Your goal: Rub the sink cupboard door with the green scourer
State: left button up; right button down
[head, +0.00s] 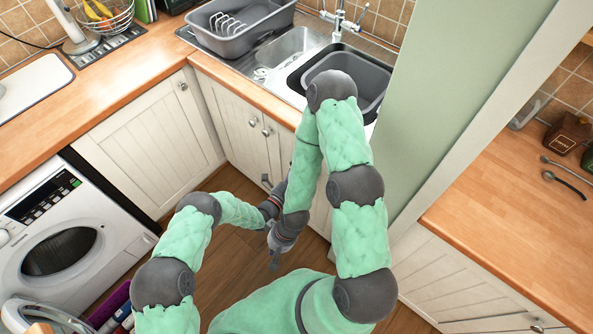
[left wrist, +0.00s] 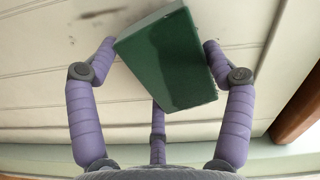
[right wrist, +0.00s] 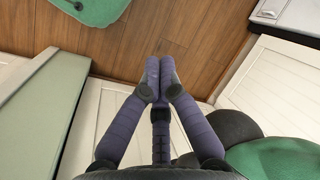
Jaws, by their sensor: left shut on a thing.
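The green scourer (left wrist: 165,60) is held between the fingers of my left gripper (left wrist: 160,50), which is shut on it. Behind it in the left wrist view is the cream panelled sink cupboard door (left wrist: 35,60), with dark smudges on it. The scourer is at or very close to this door; I cannot tell if it touches. In the head view the sink cupboard (head: 238,122) stands under the sink, and my left gripper (head: 268,205) is low in front of it, the scourer not clearly visible. My right gripper (right wrist: 160,68) is shut and empty, low over the floor, close to the left one.
A washing machine (head: 65,245) stands at the left. The sink bowl (head: 355,75) and wooden worktop (head: 130,85) are above the cupboards. A green wall end (head: 440,90) rises at the right of the sink. Wooden floor (head: 235,260) lies below my grippers.

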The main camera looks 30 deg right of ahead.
pick_arm(q)
jog(key=shift+s+d+p, duration=0.15)
jog(key=shift+s+d, duration=0.1)
jog(key=shift+s, duration=0.4)
jog(key=shift+s+d+p, duration=0.15)
jog(key=shift+s+d, duration=0.1)
jog(key=shift+s, duration=0.35)
jog(key=shift+s+d+p, duration=0.15)
jog(key=shift+s+d, duration=0.1)
jog(key=shift+s, duration=0.4)
jog(key=shift+s+f, duration=0.3)
jog(key=shift+s, duration=0.15)
jog(key=shift+p+v, duration=0.6)
jog(key=shift+v, duration=0.75)
jog(key=v, duration=0.3)
jog(key=shift+w+a+r+p, duration=0.15)
jog(key=shift+w+p, duration=0.1)
jog(key=shift+p, duration=0.15)
jog(key=shift+w, duration=0.1)
jog(key=shift+a, duration=0.1)
